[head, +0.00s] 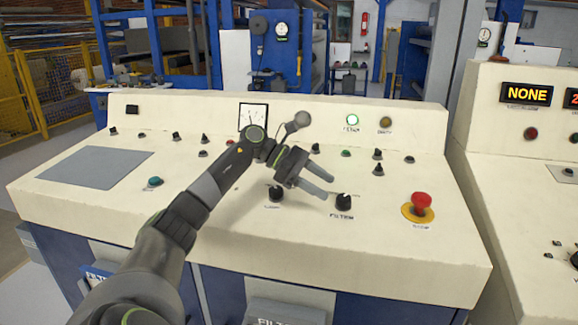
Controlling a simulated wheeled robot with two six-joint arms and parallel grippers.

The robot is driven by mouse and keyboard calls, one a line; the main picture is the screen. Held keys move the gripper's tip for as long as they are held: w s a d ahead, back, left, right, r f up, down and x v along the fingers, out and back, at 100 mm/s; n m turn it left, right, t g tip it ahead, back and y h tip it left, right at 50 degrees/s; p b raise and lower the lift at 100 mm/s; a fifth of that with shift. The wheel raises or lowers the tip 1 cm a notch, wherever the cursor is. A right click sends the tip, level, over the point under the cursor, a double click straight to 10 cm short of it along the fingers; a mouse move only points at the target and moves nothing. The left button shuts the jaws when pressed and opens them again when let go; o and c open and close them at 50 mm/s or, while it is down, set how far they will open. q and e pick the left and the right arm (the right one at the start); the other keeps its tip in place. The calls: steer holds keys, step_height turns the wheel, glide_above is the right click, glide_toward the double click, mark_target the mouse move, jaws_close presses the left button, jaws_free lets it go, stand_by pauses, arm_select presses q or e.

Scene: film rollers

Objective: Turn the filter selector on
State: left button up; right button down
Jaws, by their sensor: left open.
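The filter selector (343,202) is a black rotary knob on the sloping cream console, with a "FILTER" label below it. Which way its pointer faces is too small to tell. My left gripper (329,187) is open and empty, with its two grey fingers reaching right over the panel. In the picture its fingertips lie just above and left of the filter selector. A gap shows between them and the knob, so it is not held. My right gripper is not in view.
A similar black knob (276,194) sits left of the selector. A red mushroom button (421,201) on a yellow ring stands to the right. Small switches (378,155) stand behind. A green lamp (352,120) is lit. A second console (520,150) with a "NONE" display stands at right.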

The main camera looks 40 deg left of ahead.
arm_select(q)
steer(key=v, duration=1)
steer(key=shift+s+a+r+b, duration=0.1)
steer(key=shift+s+a+b, duration=0.1)
steer(key=shift+a+b, duration=0.1)
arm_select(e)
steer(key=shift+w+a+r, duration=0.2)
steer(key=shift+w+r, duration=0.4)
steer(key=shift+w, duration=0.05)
